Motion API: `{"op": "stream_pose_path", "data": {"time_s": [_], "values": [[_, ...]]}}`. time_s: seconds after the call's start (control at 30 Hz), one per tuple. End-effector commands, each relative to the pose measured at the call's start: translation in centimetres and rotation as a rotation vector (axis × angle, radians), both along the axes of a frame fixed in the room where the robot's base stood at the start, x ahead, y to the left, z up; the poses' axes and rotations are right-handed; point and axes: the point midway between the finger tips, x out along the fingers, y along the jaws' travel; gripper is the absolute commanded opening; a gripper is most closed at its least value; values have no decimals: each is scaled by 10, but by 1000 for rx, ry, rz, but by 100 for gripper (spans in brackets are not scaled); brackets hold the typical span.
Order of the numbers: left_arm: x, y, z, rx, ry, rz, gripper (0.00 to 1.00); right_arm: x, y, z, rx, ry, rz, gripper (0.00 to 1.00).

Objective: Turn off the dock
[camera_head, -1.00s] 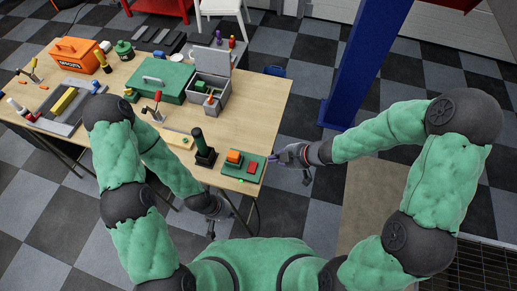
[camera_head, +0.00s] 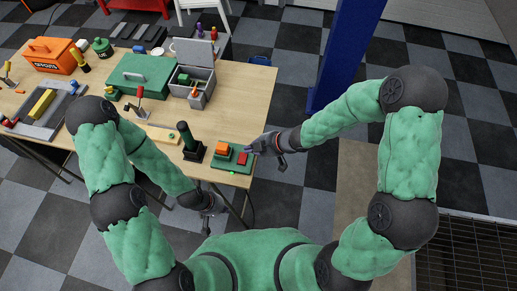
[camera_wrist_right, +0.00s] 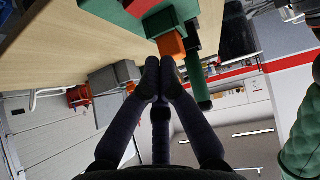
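The dock is a flat green board (camera_head: 229,164) at the near right corner of the wooden table, with an orange block (camera_head: 222,148), a red button (camera_head: 242,158) and a small lit green light (camera_head: 232,172). My right gripper (camera_head: 252,147) is just right of the red button; contact cannot be told. In the right wrist view its fingertips (camera_wrist_right: 160,72) are together with nothing visible between them, near the orange block (camera_wrist_right: 172,46). The red part (camera_wrist_right: 140,6) shows at the top edge. My left gripper (camera_head: 208,215) hangs below the table's front edge, its fingers unclear.
A dark green cylinder on a black base (camera_head: 190,143) stands left of the dock. A green toolbox (camera_head: 150,78) and an open grey box (camera_head: 193,82) sit farther back. A blue post (camera_head: 345,55) rises right of the table.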

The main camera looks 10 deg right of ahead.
Motion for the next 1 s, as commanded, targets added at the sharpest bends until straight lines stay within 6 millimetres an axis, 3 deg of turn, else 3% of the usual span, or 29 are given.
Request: {"op": "stream_pose_path", "data": {"time_s": [0.17, 0.4, 1.0], "values": [[0, 0, -14, 0, 0, 0, 0, 9, 22, -26, 0, 0, 3, 0], [0, 0, -21, 0, 0, 0, 0, 13, 17, -53, -1, 0, -2, 0], [0, 0, -21, 0, 0, 0, 0, 15, 16, -62, 0, 1, -1, 0]]}}
